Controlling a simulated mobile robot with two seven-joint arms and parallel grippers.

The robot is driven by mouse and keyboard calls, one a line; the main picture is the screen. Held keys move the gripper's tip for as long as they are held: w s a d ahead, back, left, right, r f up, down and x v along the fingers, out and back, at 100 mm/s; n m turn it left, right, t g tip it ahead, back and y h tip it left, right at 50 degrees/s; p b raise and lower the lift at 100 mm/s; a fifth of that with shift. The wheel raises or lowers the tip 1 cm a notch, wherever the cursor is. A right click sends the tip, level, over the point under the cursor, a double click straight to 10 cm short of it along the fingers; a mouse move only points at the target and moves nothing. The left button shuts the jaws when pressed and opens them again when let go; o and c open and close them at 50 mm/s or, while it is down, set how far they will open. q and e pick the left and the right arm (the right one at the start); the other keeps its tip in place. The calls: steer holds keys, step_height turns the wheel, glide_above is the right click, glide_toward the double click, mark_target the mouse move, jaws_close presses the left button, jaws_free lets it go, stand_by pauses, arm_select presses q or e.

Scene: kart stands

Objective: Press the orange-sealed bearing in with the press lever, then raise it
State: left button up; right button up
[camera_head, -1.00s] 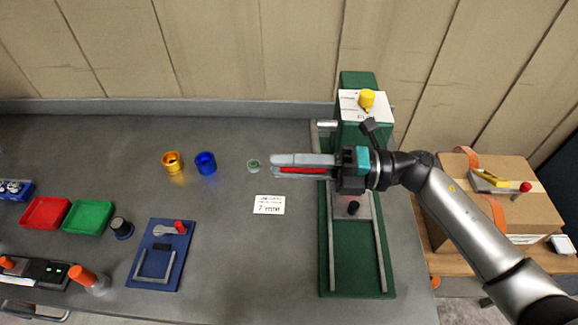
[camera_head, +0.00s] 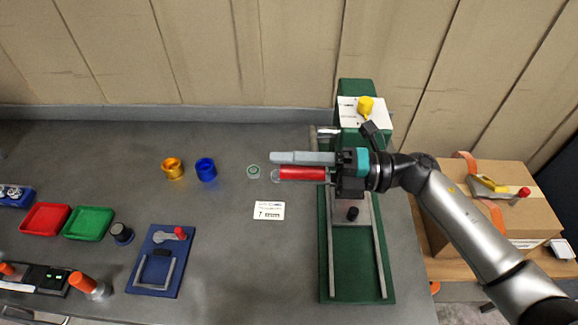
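The green press (camera_head: 358,275) stands at the right of the bench, with a grey slide carrying a black knob between its rails. A red lever grip (camera_head: 303,173) points left from the press. My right gripper (camera_head: 285,165) is at this grip. The other finger is mostly hidden, so I cannot tell how far the jaws are apart. I cannot make out the orange-sealed bearing; the arm covers part of the press. My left gripper is out of view.
A gold cup (camera_head: 173,169), a blue cup (camera_head: 206,169) and a small green-ringed piece (camera_head: 253,171) stand left of the gripper. A white label card (camera_head: 269,210), a blue fixture (camera_head: 147,285), red and green trays (camera_head: 68,235) lie further forward. A cardboard box (camera_head: 515,220) stands right.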

steer(key=shift+d+f, duration=0.1)
steer(key=shift+d, duration=0.05)
steer(key=d+b, duration=0.4)
steer(key=d, duration=1.1)
